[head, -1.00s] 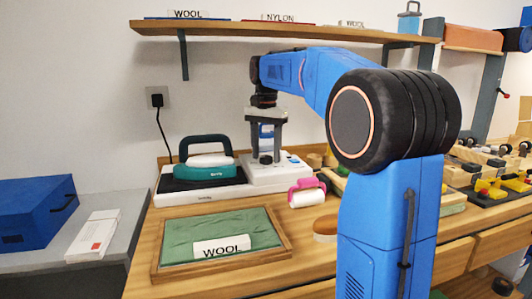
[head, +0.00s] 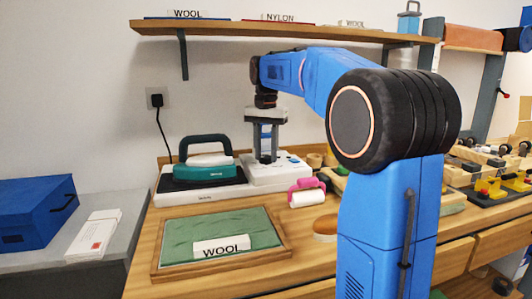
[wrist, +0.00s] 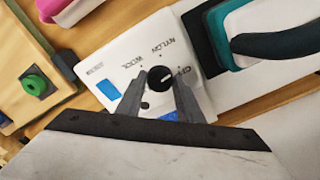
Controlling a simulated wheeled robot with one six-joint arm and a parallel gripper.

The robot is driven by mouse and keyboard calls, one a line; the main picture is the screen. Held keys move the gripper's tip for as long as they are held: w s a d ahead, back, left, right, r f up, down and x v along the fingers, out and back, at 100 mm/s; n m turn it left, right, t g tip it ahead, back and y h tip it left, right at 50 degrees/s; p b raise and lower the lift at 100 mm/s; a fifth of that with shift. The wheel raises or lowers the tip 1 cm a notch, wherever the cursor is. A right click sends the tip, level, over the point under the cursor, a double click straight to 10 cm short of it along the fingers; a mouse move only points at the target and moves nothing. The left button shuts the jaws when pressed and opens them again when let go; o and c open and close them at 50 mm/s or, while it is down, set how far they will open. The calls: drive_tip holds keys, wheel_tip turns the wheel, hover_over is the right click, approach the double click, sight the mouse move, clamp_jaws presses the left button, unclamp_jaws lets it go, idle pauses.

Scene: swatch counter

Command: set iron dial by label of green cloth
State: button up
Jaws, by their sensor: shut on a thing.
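The green cloth (head: 180,232) lies in a wooden tray (head: 272,257) at the front of the counter. Its white label (head: 221,248) reads WOOL. The teal iron (head: 206,172) rests on its dark pad, left of the white dial panel (head: 290,177). In the wrist view the black round dial (wrist: 160,78) sits on the white panel, with WOOL, NYLON and a partly hidden third word printed around it. My gripper (wrist: 159,84) is shut on the dial, one finger on each side. A small pale mark shows on the dial, but which word it faces is hard to tell.
A pink-handled roller (head: 307,191) and a brown brush (head: 326,228) lie right of the tray. A shelf (head: 285,33) with WOOL and NYLON labels hangs above. A blue box (head: 35,212) stands on the grey side counter at left.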

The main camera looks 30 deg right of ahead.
sight(266, 156)
drive_tip(key=n, duration=1.1)
drive_tip(key=shift+n, duration=0.4)
drive_tip(key=n, duration=1)
drive_tip(key=shift+n, duration=0.4)
drive_tip(key=o, duration=1.1)
drive_tip(key=shift+c, duration=0.2)
drive_tip(key=shift+r, duration=3.75)
